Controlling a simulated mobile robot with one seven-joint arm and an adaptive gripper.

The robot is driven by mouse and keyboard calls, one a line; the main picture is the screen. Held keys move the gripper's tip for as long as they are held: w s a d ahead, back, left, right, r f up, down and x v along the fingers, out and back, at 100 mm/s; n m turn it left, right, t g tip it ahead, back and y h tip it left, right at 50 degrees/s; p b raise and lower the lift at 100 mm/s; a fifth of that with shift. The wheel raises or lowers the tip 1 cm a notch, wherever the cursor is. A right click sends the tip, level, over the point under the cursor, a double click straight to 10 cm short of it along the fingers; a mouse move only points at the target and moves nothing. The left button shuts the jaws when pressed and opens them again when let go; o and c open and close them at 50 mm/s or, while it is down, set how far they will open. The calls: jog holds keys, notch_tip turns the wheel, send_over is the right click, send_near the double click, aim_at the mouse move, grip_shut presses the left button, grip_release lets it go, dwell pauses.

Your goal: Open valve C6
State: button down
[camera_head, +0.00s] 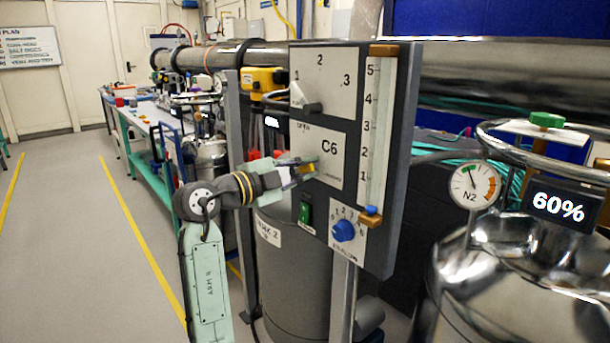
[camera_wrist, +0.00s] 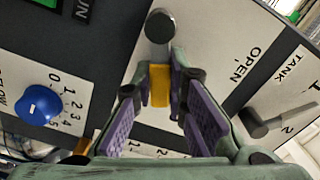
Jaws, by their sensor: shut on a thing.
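The panel marked C6 (camera_head: 329,150) stands upright, facing left of the head view. The C6 valve lever has a yellow grip (camera_wrist: 160,85) and a round dark pivot (camera_wrist: 160,27). My gripper (camera_head: 300,169) is at the lever, at the left side of the C6 plate. In the wrist view my gripper's purple-padded fingers (camera_wrist: 160,72) are on both sides of the yellow grip, shut on it. The OPEN mark (camera_wrist: 246,65) lies right of the lever there, and the yellow grip does not point at it. My gripper hides part of the lever in the head view.
A tank selector (camera_head: 312,107) sits above C6, and a blue flow knob (camera_head: 343,230) and green switch (camera_head: 305,212) below. A level gauge (camera_head: 372,130) runs along the panel's right edge. A steel vessel with an N2 dial (camera_head: 471,185) and 60% display (camera_head: 558,207) stands right.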

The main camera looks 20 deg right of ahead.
aim_at(304, 150)
jog(key=n, duration=0.1)
jog(key=r+n, duration=0.1)
jog(key=n, duration=0.1)
jog(key=shift+w+a+r+n, duration=0.15)
jog(key=shift+w+n, duration=0.15)
jog(key=shift+w, duration=0.1)
jog(key=n, duration=0.1)
jog(key=n+p, duration=0.1)
jog(key=shift+w+a+r+n, duration=0.15)
jog(key=shift+w+r+n, duration=0.2)
jog(key=shift+n, duration=0.05)
jog(key=n, duration=0.2)
jog(key=w+n+p, duration=0.1)
jog(key=shift+a+r, duration=0.2)
jog(key=shift+r, duration=0.05)
jog(key=shift+w+a+n+p, duration=0.1)
jog(key=shift+w+n+p, duration=0.15)
jog(key=shift+n, duration=0.5)
jog(key=shift+w+a+n+p, duration=0.1)
jog(key=shift+w+n+p, duration=0.15)
jog(key=shift+n, duration=0.5)
jog(key=c, duration=1.6)
grip_release()
